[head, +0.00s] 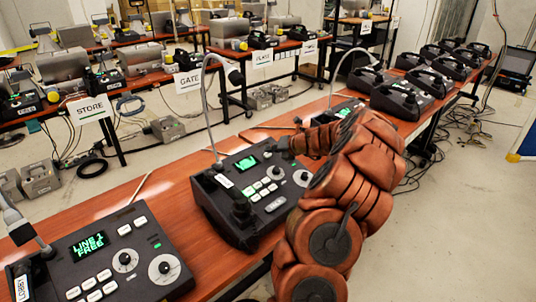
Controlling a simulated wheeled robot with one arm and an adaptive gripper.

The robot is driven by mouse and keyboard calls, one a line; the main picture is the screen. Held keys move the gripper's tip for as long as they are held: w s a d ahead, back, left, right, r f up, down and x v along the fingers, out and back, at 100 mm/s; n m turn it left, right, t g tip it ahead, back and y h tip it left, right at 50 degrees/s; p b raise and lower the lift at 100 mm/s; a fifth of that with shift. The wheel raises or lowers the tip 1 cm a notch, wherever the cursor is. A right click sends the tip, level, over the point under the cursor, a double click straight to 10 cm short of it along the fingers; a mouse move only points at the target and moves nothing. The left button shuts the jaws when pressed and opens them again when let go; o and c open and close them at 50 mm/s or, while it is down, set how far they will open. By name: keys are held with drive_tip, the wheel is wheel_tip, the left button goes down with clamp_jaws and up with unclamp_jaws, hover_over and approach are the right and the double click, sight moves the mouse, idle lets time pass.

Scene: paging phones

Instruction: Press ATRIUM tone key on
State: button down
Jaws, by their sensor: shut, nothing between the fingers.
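A black paging phone (219,204) stands on the red-brown table (165,207) in the middle of the head view. It has a lit green screen (246,163), white keys (266,184), round dials and a gooseneck microphone. Its small white label (224,180) is too small to read, so I cannot tell whether it is the ATRIUM phone. My gripper (284,147) is shut and empty, above the far right part of this phone. Whether it touches anything is unclear. I cannot read the key names.
Another phone (72,267), with a label that seems to read LOBBY, stands at the lower left; its screen reads LINE 1 FREE. A third phone (343,111) is partly behind my arm. Several black devices (402,99) line the table's far end. Tables with STORE and GATE signs stand behind.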

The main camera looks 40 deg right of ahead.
sight(274, 161)
idle(0.4)
drive_tip(key=shift+w+f+p, duration=0.15)
drive_tip(key=shift+f+p, duration=0.25)
drive_tip(key=shift+r+p, duration=0.25)
drive_tip(key=shift+p, duration=0.2)
drive_tip(key=shift+r+p, duration=0.25)
drive_tip(key=shift+p, duration=0.3)
drive_tip(key=shift+f, duration=0.1)
wheel_tip(274, 161, up, 6)
drive_tip(key=s+p, duration=0.1)
drive_tip(key=p, duration=0.5)
drive_tip(key=shift+s, duration=0.4)
